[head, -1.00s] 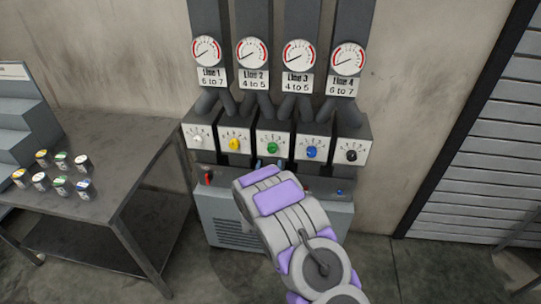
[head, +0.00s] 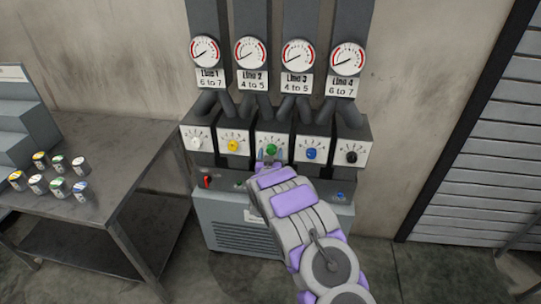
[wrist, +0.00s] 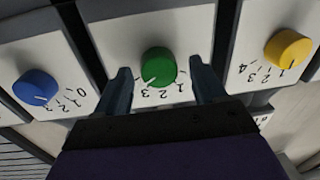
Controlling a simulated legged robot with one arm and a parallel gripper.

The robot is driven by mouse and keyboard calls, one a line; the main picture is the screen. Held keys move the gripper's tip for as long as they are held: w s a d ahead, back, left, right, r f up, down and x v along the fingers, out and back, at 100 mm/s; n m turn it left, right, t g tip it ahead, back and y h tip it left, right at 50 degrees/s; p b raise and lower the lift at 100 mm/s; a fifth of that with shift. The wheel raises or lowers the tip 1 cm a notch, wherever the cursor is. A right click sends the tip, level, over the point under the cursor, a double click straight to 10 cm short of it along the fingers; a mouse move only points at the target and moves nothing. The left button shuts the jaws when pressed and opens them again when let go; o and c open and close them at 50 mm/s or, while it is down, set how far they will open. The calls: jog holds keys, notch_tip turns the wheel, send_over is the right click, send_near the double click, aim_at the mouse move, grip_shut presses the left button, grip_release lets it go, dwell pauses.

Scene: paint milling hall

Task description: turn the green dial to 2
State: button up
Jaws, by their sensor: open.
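The green dial (head: 272,149) is the middle one in a row of dials on white plates. In the wrist view the green dial (wrist: 158,66) shows upside down, with its white mark toward the lower left of its printed scale. I cannot tell surely which number it marks. My gripper (wrist: 160,68) is open, one finger on each side of the green dial with a visible gap on both sides. I cannot tell how deep the fingers reach. In the head view my gripper (head: 268,161) is just below the dial and hides the lower part of its plate.
A yellow dial (head: 234,146) and a blue dial (head: 312,154) flank the green one; the white dial (head: 196,143) and black dial (head: 351,158) are at the ends. A grey cabinet (head: 222,205) juts out below. A table (head: 100,195) with small cans stands left.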

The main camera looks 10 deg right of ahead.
jog(key=shift+c, duration=0.5)
jog(key=c, duration=1)
jog(key=shift+o, duration=0.2)
jog(key=n+p, duration=0.4)
jog(key=shift+r+n, duration=0.15)
jog(key=shift+n, duration=0.15)
jog(key=n+p, duration=0.3)
jog(key=n, duration=0.1)
jog(key=shift+a+n+g+p, duration=0.15)
jog(key=shift+n+g+p, duration=0.15)
jog(key=shift+n+p, duration=0.65)
jog(key=shift+n, duration=0.45)
